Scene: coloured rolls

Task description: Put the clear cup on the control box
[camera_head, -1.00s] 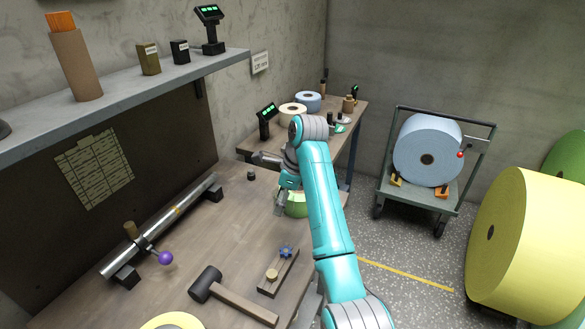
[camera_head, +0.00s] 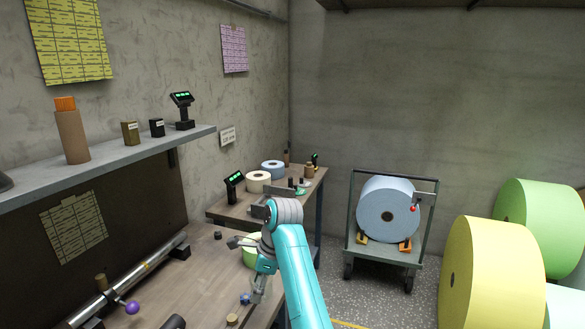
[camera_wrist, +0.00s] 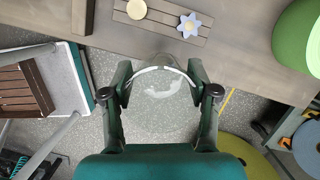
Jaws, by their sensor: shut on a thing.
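The clear cup (camera_wrist: 160,92) is see-through, with a pale rim, and sits between the two fingers of my gripper (camera_wrist: 160,84) in the wrist view. My gripper is shut on it. In the head view my gripper (camera_head: 257,294) is in front of the green roll at the workbench's right side; the cup cannot be made out there. In the wrist view the bench edge and the floor lie below the cup, so it is held in the air. I cannot pick out the control box in either view.
The workbench (camera_head: 185,290) bears a green roll (camera_head: 250,256), a purple-knobbed bar (camera_head: 132,307) and a wooden strip with a blue star knob (camera_wrist: 189,25). A back table holds rolls and a display (camera_head: 234,179). A blue roll on a cart (camera_head: 388,208) and big yellow roll (camera_head: 490,275) stand right.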

